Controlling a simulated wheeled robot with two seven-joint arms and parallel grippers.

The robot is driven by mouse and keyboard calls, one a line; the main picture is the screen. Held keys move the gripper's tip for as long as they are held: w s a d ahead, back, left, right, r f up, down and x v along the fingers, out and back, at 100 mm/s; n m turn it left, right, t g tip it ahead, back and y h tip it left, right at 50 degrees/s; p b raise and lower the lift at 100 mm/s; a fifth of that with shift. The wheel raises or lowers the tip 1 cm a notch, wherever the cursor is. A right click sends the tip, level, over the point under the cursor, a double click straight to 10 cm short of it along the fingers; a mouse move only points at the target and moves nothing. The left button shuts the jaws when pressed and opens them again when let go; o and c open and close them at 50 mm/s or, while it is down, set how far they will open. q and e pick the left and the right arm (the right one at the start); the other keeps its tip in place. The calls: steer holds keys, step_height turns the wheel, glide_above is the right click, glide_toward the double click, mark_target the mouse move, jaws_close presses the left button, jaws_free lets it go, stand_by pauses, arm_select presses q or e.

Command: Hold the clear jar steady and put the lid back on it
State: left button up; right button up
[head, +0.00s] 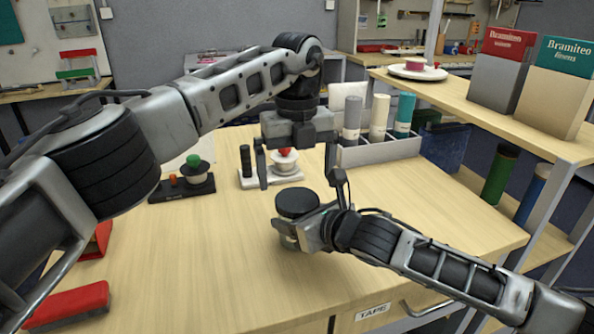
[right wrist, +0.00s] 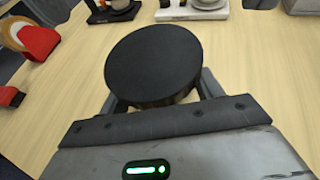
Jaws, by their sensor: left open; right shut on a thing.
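The clear jar (head: 288,242) stands near the middle of the table, partly hidden by my right gripper. A round black lid (head: 297,203) sits on top of it and looks level; I cannot tell whether it is fully seated. In the right wrist view the lid (right wrist: 155,62) covers most of the jar. My right gripper (head: 300,232) is shut on the jar, its fingers on the sides below the lid. My left gripper (head: 296,168) is open and empty, pointing down, above and beyond the lid and apart from it.
Behind stand a black stand with a green knob (head: 193,163), a white stand with a red knob (head: 284,160), and a grey bin (head: 375,152) holding cylinders. Red items (head: 70,303) lie at the left edge. A shelf with boxes (head: 505,68) rises at right. The front-centre table is clear.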

arm_select(q)
step_height(320, 180, up, 7)
stand_by(0.3)
steer(key=shift+r, duration=0.1)
arm_select(e)
steer(key=o, duration=2)
steer(key=shift+c, duration=0.2)
steer(key=shift+s, duration=0.1)
arm_select(q)
steer(key=shift+r, duration=0.2)
arm_select(e)
steer(key=v, duration=1.5)
steer(key=shift+s+d, duration=0.3)
steer(key=shift+r, duration=0.1)
